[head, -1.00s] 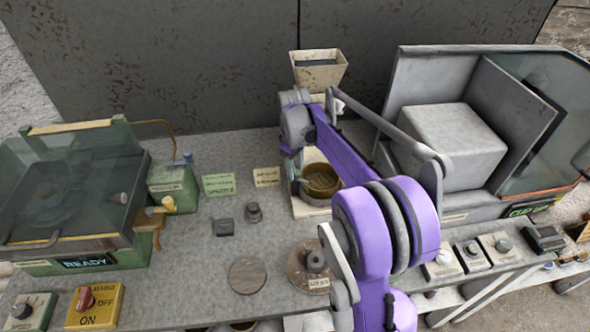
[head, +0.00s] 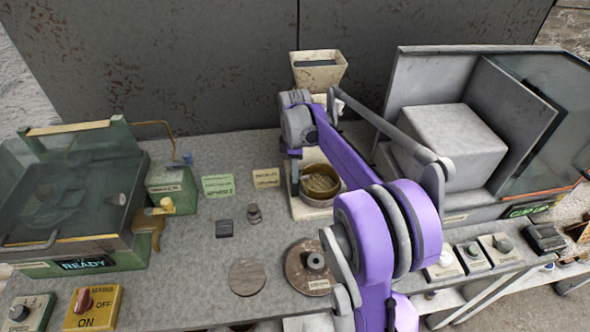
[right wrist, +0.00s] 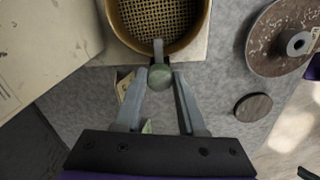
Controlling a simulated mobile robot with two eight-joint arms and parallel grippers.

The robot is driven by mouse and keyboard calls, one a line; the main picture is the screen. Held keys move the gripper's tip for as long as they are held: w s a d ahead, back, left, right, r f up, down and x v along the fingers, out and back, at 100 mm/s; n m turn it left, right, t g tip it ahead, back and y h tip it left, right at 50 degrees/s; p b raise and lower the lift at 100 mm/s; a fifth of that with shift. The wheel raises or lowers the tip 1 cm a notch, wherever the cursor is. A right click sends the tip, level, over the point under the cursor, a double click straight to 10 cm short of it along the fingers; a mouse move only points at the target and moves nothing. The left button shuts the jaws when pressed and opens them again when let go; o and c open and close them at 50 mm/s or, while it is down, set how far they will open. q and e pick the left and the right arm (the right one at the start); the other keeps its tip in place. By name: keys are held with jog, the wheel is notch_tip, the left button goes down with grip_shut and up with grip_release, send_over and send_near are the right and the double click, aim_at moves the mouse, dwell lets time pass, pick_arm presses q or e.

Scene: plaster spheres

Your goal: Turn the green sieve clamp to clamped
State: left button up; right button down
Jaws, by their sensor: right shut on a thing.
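The sieve (head: 321,196) is a round brown-rimmed pan on a pale stand at the middle back of the bench. Its mesh (right wrist: 160,18) fills the top of the right wrist view. The green sieve clamp (right wrist: 160,78) shows there as a round green knob with a short grey arm reaching to the sieve's rim. My right gripper (right wrist: 162,82) has its two fingers on either side of the knob and is shut on it. In the head view my right gripper (head: 294,184) is beside the sieve's left side; the clamp cannot be made out there. My left gripper is not in view.
A cream hopper (head: 319,70) stands behind the sieve. Two small label cards (head: 217,186) stand left of it. A round disc with a hub (head: 312,267) and a flat disc (head: 246,277) lie in front. A green glass-lidded machine (head: 70,200) stands left, a grey cabinet (head: 450,140) right.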

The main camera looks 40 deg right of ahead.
dwell(0.4)
jog(key=c, duration=0.5)
grip_release()
notch_tip(320, 180, up, 11)
jog(key=shift+s+p, duration=0.15)
jog(key=shift+p, duration=0.2)
jog(key=shift+a, duration=0.1)
